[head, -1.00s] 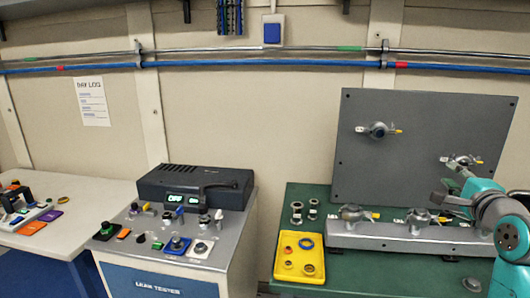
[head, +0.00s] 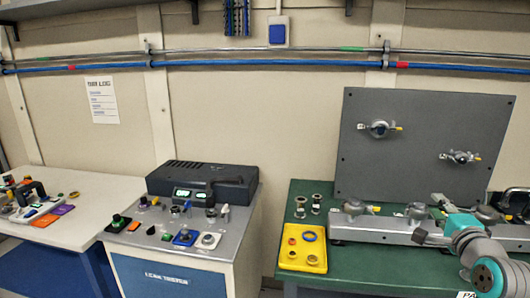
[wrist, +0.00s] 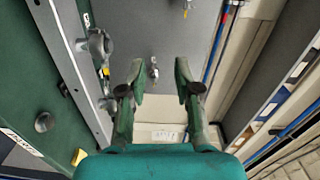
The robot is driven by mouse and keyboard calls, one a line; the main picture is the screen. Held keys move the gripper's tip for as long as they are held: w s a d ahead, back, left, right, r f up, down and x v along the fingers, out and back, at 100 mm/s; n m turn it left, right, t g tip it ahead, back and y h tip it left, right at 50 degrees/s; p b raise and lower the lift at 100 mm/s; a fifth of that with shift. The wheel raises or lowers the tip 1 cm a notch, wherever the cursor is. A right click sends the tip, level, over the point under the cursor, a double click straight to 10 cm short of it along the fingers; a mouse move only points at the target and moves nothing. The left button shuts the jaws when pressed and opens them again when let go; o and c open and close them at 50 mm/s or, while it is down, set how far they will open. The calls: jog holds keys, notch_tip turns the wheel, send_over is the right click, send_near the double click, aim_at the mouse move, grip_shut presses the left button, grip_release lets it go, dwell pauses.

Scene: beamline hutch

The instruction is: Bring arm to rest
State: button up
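My arm (head: 468,240), teal and grey, is at the right edge of the head view, in front of the grey rail on the green bench. My gripper (wrist: 160,66) shows in the wrist view with its two dark green fingers spread apart and nothing between them. The wrist view looks along the grey upright panel (wrist: 150,25), with a valve-like fitting (wrist: 153,70) seen beyond the gap between the fingers. In the head view I cannot make out the fingers clearly.
The green bench (head: 400,268) carries a grey rail (head: 375,230) with several valves and a yellow tray (head: 290,262). The grey panel (head: 420,115) stands behind. Left are the leak tester (head: 200,185) and a white table (head: 85,228). Wall pipes (head: 270,62) run above.

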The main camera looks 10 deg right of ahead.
jog(key=s+a+f+n, duration=0.25)
jog(key=a+f, duration=0.25)
jog(key=f, duration=0.3)
jog(key=s+a+f+n, duration=0.1)
jog(key=s+a+f, duration=0.25)
jog(key=f, duration=0.55)
jog(key=s+a+f+n+g+y, duration=0.1)
jog(key=s+a+f+n, duration=0.4)
jog(key=s+a+f, duration=0.55)
jog(key=s+a+f+n+y, duration=0.1)
jog(key=s+a+f+n, duration=0.2)
jog(key=s, duration=0.5)
jog(key=s+a+f+n+y, duration=0.1)
jog(key=s+a+f+n, duration=0.15)
jog(key=s, duration=0.55)
jog(key=s+a+r+n, duration=0.1)
jog(key=s+a+n, duration=0.1)
jog(key=s, duration=0.5)
jog(key=s+a+r+n+g+y, duration=0.1)
jog(key=s+a+r+n, duration=0.1)
jog(key=s+n, duration=0.2)
jog(key=shift+s+r+y, duration=0.15)
jog(key=shift+s+y, duration=0.15)
jog(key=shift+s, duration=1.6)
